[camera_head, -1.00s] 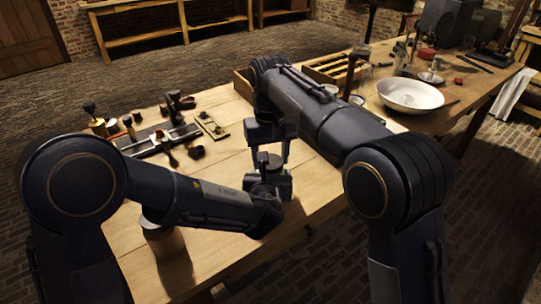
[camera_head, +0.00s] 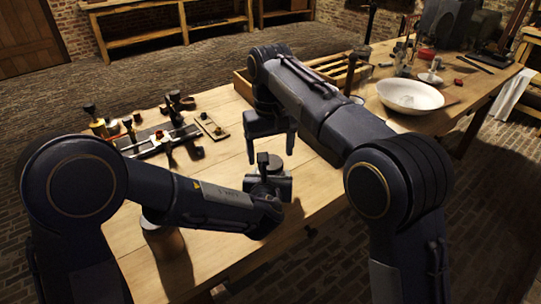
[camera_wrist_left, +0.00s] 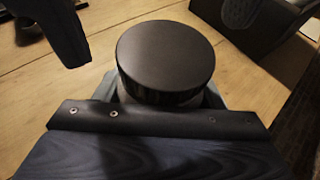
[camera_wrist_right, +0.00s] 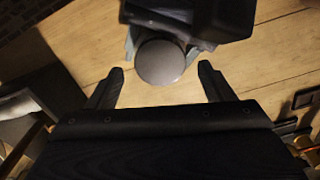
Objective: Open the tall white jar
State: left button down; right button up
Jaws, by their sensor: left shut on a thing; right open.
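A jar's round dark lid (camera_wrist_left: 165,60) fills the middle of the left wrist view. It also shows in the right wrist view (camera_wrist_right: 160,62) and, small, in the head view (camera_head: 273,163). The jar's body is hidden below the lid and behind my gripper, so I cannot see its colour or height. My left gripper (camera_head: 268,184) is shut around the jar just under the lid. My right gripper (camera_head: 270,140) is open and empty, pointing down above the lid.
A brownish jar (camera_head: 165,242) stands on the wooden table, partly behind my left forearm. A dark metal fixture (camera_head: 155,140) with small parts lies at the left, beside a small plate (camera_head: 211,126). A wooden tray (camera_head: 335,68) and white bowl (camera_head: 410,95) are farther back.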

notch_tip(320, 180, up, 2)
jog(key=shift+r, duration=0.15)
jog(key=shift+c, duration=0.3)
jog(key=shift+a+r, duration=0.25)
jog(key=shift+r, duration=0.4)
jog(key=shift+d+r+m, duration=0.25)
jog(key=shift+r+m, duration=0.25)
jog(key=shift+r, duration=0.45)
jog(key=shift+f, duration=3.85)
jog(key=c, duration=0.9)
jog(key=o, duration=1)
jog(key=shift+c, duration=0.2)
